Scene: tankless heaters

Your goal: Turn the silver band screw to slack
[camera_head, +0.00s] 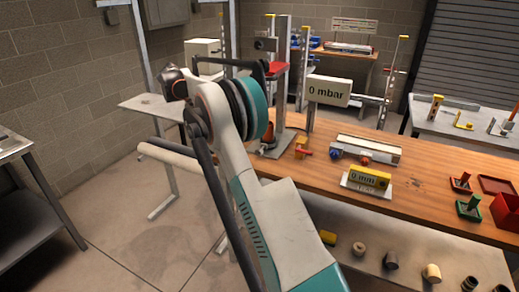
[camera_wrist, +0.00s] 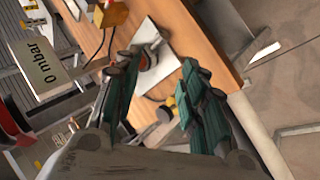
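I cannot make out the silver band screw for certain in either view. In the wrist view, my gripper (camera_wrist: 157,66) has its two teal fingers spread apart, with nothing held between them. Beyond the fingertips, a pale plate (camera_wrist: 151,32) lies on the wooden bench, and a small dark and orange part shows beside the left finger. The finger hides some of that part. In the head view, my arm covers the gripper and much of the bench's left end. A red-topped stand (camera_head: 273,76) and an orange part (camera_head: 268,131) show just right of my arm.
The "0 mbar" display (camera_head: 328,91) stands on the wooden bench (camera_head: 415,190); it also shows in the wrist view (camera_wrist: 42,62). A yellow "0 mm" gauge (camera_head: 370,177) and a white-topped unit (camera_head: 366,148) are on the bench. Red and green trays are at right.

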